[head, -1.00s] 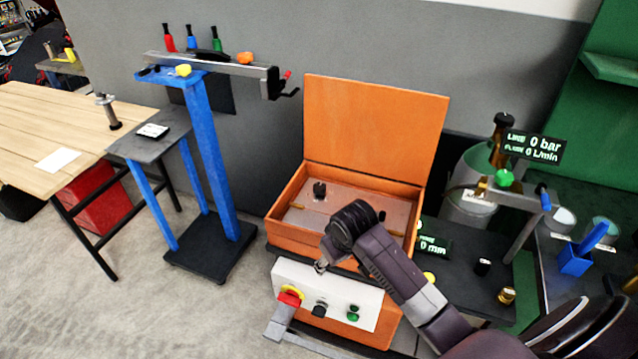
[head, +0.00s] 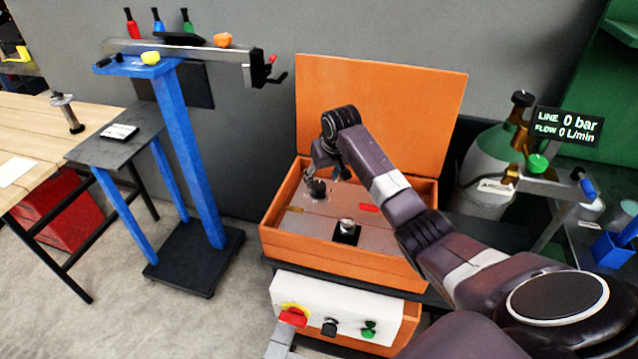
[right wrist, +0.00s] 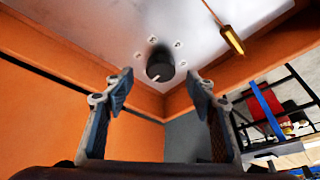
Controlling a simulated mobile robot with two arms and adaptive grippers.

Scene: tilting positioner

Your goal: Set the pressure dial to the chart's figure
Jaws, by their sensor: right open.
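A black dial (head: 316,188) stands on the grey panel inside the open orange box. My right gripper (head: 332,164) is over the back left of the box, close to the dial. In the right wrist view its two fingers (right wrist: 160,95) are spread, with the dial showing between and beyond them; nothing is held. A display (head: 566,125) at the right reads LINE 0 bar, FLOW 0 L/min. I cannot identify the chart. My left gripper is not in view.
The box's walls (head: 290,240) and raised lid (head: 400,100) surround the panel. A silver-topped fitting (head: 347,228) and a red handle (head: 369,207) are near the dial. A white control panel (head: 335,308) is below. A blue stand (head: 195,150) is at the left.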

